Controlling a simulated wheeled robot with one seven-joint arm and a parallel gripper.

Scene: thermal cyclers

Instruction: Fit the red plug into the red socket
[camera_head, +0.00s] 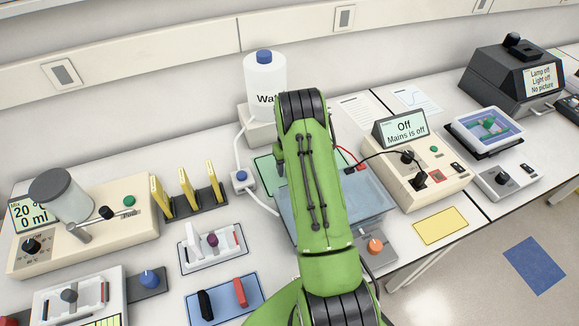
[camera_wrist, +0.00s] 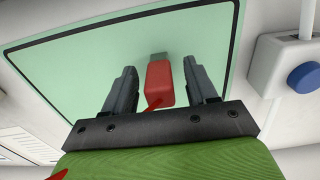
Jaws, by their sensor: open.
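The red plug (camera_wrist: 159,84), with a grey tip, is over the green mat (camera_wrist: 75,65) in the wrist view. My gripper (camera_wrist: 163,72) is open, with one finger on each side of the plug and small gaps showing. I cannot tell whether the plug lies on the mat. In the head view my green arm hides the plug and gripper; a bit of red lead (camera_head: 346,157) shows right of the arm. The cream power unit (camera_head: 445,168) reads "Off, Mains is off". A small red patch, likely the red socket (camera_head: 437,176), is on its front, beside a black plug (camera_head: 419,181).
A water bottle (camera_head: 265,80) stands behind my arm. A clear bluish tray (camera_head: 365,203) is beside and under the arm. A small white box with a blue button (camera_head: 240,178) is left of the mat. A yellow card (camera_head: 440,226) lies before the power unit.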

